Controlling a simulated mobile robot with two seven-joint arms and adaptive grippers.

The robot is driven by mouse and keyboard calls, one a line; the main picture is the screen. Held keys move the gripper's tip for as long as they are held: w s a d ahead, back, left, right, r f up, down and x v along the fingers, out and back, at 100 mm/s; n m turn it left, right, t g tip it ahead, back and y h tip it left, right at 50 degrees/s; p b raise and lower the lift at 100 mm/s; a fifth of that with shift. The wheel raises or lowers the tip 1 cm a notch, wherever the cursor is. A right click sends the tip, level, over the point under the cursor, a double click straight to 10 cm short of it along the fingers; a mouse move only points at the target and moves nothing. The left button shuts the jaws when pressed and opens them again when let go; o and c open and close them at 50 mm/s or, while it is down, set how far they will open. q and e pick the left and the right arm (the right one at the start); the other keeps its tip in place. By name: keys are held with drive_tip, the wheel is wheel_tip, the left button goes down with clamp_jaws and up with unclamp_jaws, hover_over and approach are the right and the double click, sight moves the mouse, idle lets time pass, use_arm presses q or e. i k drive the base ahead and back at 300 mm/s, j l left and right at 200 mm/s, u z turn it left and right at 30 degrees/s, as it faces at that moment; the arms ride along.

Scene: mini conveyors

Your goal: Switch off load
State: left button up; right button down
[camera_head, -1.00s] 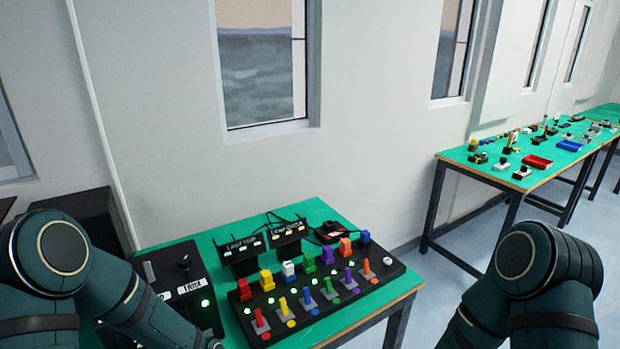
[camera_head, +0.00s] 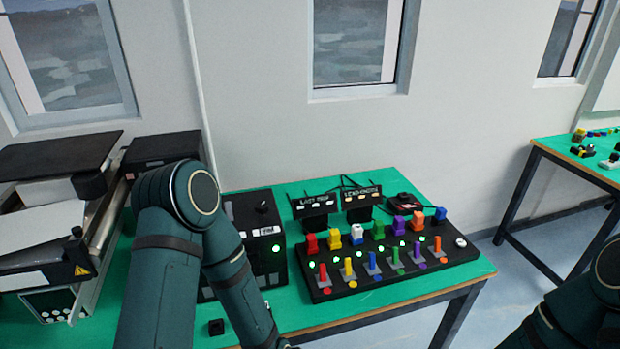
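A black control box (camera_head: 235,207) stands on the green table, left of the switch panel. It has a black knob on top (camera_head: 263,207), white labels (camera_head: 266,231) and a lit green light (camera_head: 276,248). One label seems to read TRIM; my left arm hides the box's left part, so no load label or lever shows. A black panel (camera_head: 345,288) carries a row of coloured blocks, a row of coloured levers and lit green lights. Two small black displays (camera_head: 315,205) (camera_head: 360,195) stand behind it. My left arm reaches down past the box; both grippers are outside the picture.
A grey and black conveyor-like machine (camera_head: 50,235) stands at the left. A small black piece (camera_head: 216,327) lies on the green table (camera_head: 400,309) near its front. Another green table (camera_head: 563,147) with small parts is at the right. A wall with windows closes the back.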

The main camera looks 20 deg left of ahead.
sight(229, 211)
drive_tip(key=j+u, duration=0.2)
drive_tip(key=u, duration=0.85)
